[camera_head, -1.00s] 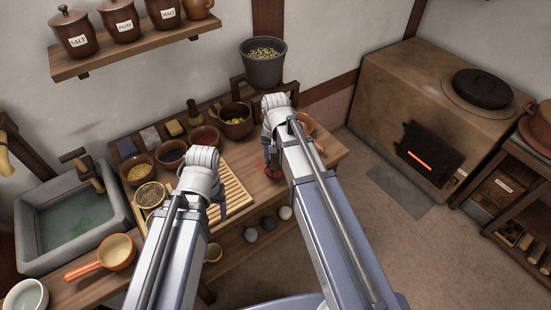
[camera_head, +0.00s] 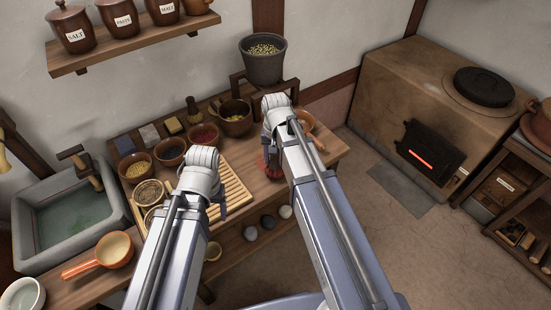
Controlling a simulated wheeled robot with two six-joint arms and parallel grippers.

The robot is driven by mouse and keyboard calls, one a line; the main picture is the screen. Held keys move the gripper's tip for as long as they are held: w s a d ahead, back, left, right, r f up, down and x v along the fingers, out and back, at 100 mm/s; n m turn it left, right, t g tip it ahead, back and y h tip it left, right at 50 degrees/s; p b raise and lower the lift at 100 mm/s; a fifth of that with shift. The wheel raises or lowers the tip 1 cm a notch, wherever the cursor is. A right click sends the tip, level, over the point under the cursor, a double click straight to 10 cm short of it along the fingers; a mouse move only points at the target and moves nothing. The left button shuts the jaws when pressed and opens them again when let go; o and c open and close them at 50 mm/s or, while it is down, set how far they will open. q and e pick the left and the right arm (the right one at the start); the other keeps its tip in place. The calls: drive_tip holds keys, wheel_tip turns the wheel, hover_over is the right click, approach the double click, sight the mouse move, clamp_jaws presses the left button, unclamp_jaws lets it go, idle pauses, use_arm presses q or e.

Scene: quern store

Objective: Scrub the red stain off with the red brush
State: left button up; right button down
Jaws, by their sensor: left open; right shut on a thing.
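My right gripper (camera_head: 271,158) points down over the right part of the wooden counter and is shut on the red brush (camera_head: 272,170). Only a little of the brush shows, low by the counter top; my arm hides the rest. A faint reddish patch, which looks like the red stain (camera_head: 261,164), shows on the wood just left of the brush. I cannot tell whether the bristles touch it. My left gripper (camera_head: 219,207) is open and empty over the slatted wooden rack (camera_head: 236,185); its fingers are partly hidden.
Several bowls of spices, a brown pot (camera_head: 235,118) and a dark wooden pestle-like tool (camera_head: 194,109) stand behind my grippers. A stone sink (camera_head: 68,215) and an orange-handled pan (camera_head: 110,250) are at left. A grey bucket (camera_head: 264,68) stands at the back. A stove (camera_head: 410,110) is at right.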

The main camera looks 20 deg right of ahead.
use_arm(q)
drive_tip(key=shift+f+b, duration=0.8)
drive_tip(key=shift+f, duration=0.05)
use_arm(e)
drive_tip(key=shift+f, duration=0.9)
drive_tip(key=shift+w, duration=0.1)
use_arm(q)
drive_tip(key=shift+r, duration=0.15)
use_arm(e)
drive_tip(key=shift+w+a+r, duration=0.1)
drive_tip(key=shift+w+a, duration=0.25)
drive_tip(key=shift+w, duration=0.55)
drive_tip(key=shift+w+a+r, duration=0.1)
drive_tip(key=shift+w+a, duration=0.2)
drive_tip(key=shift+w, duration=0.65)
drive_tip(key=shift+w+a+f, duration=0.1)
drive_tip(key=shift+w+a, duration=0.15)
drive_tip(key=shift+w, duration=0.35)
drive_tip(key=shift+w+a, duration=0.25)
drive_tip(key=shift+w, duration=0.4)
drive_tip(key=shift+w+a+f, duration=0.1)
drive_tip(key=shift+w+a, duration=0.15)
drive_tip(key=shift+w, duration=0.35)
drive_tip(key=shift+w, duration=0.1)
